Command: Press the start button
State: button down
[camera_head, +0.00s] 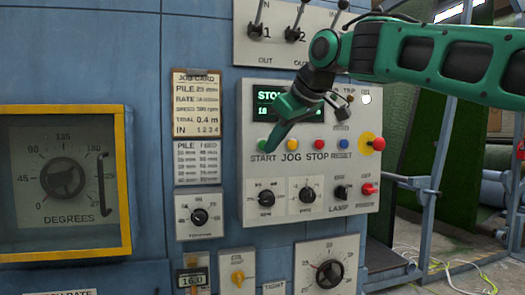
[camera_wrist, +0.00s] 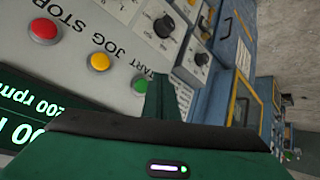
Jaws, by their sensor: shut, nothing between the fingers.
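The green start button (camera_head: 261,144) is on the white control panel (camera_head: 250,215), above the word START. My gripper (camera_head: 269,149) is shut and empty, its tip pointing down in front of the panel. In the head view the tip overlaps the area just right of the start button. In the wrist view the start button (camera_wrist: 140,83) shows just left of the finger tip (camera_wrist: 158,75), partly bordered by the finger. I cannot tell whether the tip touches the panel or the button.
Yellow jog (camera_head: 290,144), red stop (camera_head: 318,144) and blue reset (camera_head: 341,143) buttons sit to the right in the same row. A red emergency knob (camera_head: 379,144) juts out farther right. Dials lie below; a green-lit display (camera_head: 262,103) above is partly hidden by my arm.

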jog(key=shift+w+a, duration=0.2)
jog(key=shift+w, duration=0.4)
jog(key=shift+w+a, duration=0.15)
jog(key=shift+w, duration=0.4)
dwell(1.3)
jog(key=shift+w+a, duration=0.15)
jog(key=shift+w, duration=0.2)
jog(key=shift+w+a, duration=0.15)
jog(key=shift+w, duration=0.35)
dwell(0.8)
dwell(0.3)
jog(key=shift+s+d, duration=0.25)
jog(key=shift+s, duration=0.65)
jog(key=s, duration=0.2)
jog(key=s+d, duration=0.1)
jog(key=s, duration=0.2)
jog(key=shift+d, duration=0.2)
